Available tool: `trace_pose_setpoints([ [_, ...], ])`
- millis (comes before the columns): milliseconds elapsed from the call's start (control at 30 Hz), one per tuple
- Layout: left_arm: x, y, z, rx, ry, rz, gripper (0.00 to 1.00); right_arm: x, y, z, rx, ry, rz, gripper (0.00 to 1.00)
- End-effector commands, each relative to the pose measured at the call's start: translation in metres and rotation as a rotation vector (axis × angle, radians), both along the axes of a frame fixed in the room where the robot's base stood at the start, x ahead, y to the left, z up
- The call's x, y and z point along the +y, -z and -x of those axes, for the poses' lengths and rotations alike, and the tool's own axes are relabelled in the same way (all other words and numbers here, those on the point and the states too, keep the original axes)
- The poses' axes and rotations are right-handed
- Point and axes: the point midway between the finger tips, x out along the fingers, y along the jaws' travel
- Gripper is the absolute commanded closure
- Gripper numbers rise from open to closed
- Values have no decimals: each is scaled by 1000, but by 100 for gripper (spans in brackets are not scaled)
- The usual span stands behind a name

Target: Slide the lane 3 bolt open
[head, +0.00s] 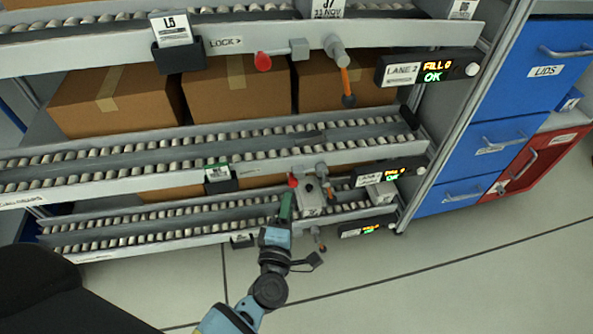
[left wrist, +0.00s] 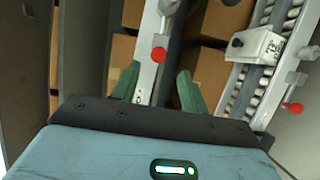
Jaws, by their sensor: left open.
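The bolt with a red knob (head: 292,181) sits on the middle rail in the head view, left of a status box (head: 390,174) whose lane number is too small to read surely. My left gripper (head: 286,205) is just below and left of this knob, with green fingers pointing up. In the left wrist view a red knob (left wrist: 159,54) on a grey rail shows beyond and between the two spread fingers (left wrist: 157,88). The gripper is open and empty; contact with the knob cannot be told. My right gripper is not in view.
The upper rail has another red-knobbed bolt (head: 263,62) beside a LOCK label and a LANE 2 status box (head: 428,69). Brown boxes (head: 235,88) stand on the rollers behind. A white block (left wrist: 256,46) and another red knob (left wrist: 293,108) show right. Blue drawers (head: 527,60) stand right; floor is clear.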

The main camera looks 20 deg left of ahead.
Motion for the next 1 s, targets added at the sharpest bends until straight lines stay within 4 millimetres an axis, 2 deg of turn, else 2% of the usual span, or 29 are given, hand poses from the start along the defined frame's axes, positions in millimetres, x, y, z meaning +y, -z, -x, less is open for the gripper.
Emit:
trace_pose_setpoints([
  [233, 0, -1, -5, -3, -5, 13, 56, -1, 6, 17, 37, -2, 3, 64],
  [400, 3, -1, -24, -4, -5, 9, 56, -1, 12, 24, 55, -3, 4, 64],
  [700, 12, 1, -65, -2, -4, 9, 56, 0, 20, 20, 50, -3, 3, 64],
  [1000, 15, 0, -78, -1, -3, 9, 56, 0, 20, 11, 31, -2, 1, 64],
])
